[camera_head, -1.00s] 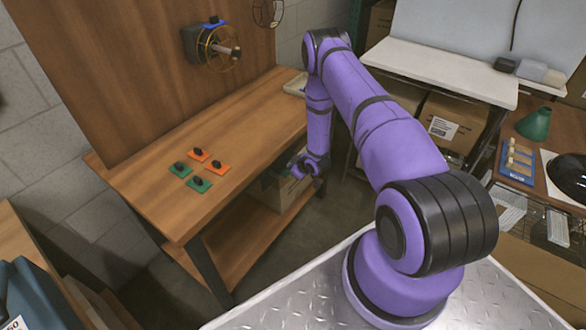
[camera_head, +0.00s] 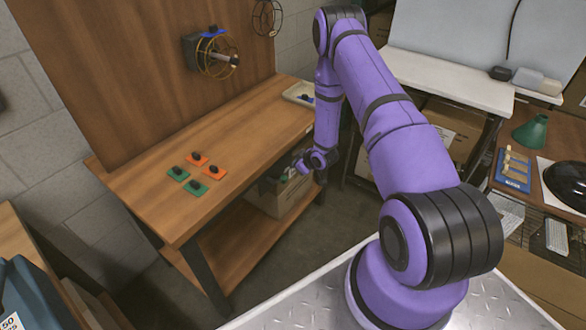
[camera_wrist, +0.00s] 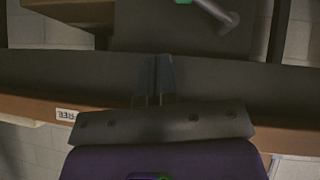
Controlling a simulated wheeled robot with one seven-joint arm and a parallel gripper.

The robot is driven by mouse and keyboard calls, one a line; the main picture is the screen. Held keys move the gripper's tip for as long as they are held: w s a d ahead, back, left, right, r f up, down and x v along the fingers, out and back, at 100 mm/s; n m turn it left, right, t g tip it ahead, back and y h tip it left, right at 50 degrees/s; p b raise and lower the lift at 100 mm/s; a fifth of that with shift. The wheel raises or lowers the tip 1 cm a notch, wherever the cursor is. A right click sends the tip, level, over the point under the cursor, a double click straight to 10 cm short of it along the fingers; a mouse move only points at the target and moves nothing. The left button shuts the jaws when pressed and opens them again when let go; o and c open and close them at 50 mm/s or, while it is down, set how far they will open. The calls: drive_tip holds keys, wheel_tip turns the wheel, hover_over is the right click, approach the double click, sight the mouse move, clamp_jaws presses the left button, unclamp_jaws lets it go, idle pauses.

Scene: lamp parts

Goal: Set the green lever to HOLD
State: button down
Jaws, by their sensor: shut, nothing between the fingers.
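In the head view my gripper (camera_head: 312,163) is low at the right end of the wooden bench, beside its front edge. In the wrist view my gripper (camera_wrist: 154,78) has its two fingers together, with nothing between them. A grey rod with a green part (camera_wrist: 214,13) shows at the top edge of the wrist view, beyond and right of the fingertips. It looks like the green lever, but it is cut off by the frame. A label reading FREE (camera_wrist: 67,115) appears upside down at the left. No HOLD mark can be made out.
The wooden bench (camera_head: 245,125) carries green and orange plates with dark knobs (camera_head: 197,173). A box (camera_head: 275,200) sits on its lower shelf near my gripper. A wire-caged fixture (camera_head: 215,55) is on the back panel. A white-topped table (camera_head: 450,80) stands to the right.

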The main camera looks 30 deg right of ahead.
drive_tip(key=shift+d+v, duration=0.1)
drive_tip(key=shift+v, duration=1)
drive_tip(key=shift+d+v, duration=0.15)
drive_tip(key=shift+v, duration=1)
drive_tip(key=shift+w, duration=0.1)
drive_tip(key=shift+r, duration=0.15)
